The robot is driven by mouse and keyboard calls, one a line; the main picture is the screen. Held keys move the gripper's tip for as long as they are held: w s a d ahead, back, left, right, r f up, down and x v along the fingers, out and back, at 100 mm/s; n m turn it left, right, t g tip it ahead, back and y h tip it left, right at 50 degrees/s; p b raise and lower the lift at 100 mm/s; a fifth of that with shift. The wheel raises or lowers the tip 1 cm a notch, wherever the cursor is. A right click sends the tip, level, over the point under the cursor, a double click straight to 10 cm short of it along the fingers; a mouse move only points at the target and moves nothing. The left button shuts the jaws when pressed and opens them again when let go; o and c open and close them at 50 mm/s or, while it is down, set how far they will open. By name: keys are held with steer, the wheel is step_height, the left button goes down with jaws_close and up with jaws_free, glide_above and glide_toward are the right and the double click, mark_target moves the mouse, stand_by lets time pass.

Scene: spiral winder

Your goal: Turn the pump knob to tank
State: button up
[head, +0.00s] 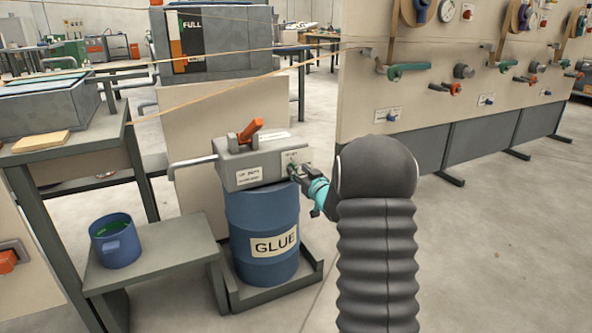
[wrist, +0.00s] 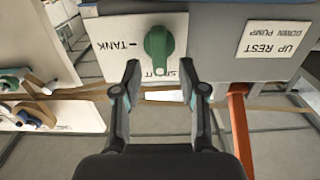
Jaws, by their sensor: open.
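The pump knob (wrist: 158,48) is green and sits on a white label plate (wrist: 115,38) on the grey pump head (head: 235,170) above the blue glue drum (head: 265,230). In the wrist view the lettering is upside down. "TANK" and a dash stand left of the knob; a second, partly hidden label lies under it. The knob's long grip runs up and down the picture, towards that second label, not towards TANK. My gripper (wrist: 160,80) is open, with one fingertip on each side of the knob's lower end. Gaps show on both sides; I see no contact.
An orange lever (head: 249,131) stands on the pump head; its shaft (wrist: 240,125) is right of my gripper in the wrist view. A blue bucket (head: 116,246) sits on a low bench (head: 165,255) at left. A panel with valves (head: 430,90) stands right; floor before it is clear.

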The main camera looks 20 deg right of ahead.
steer(key=shift+w, duration=1.2)
jaws_close()
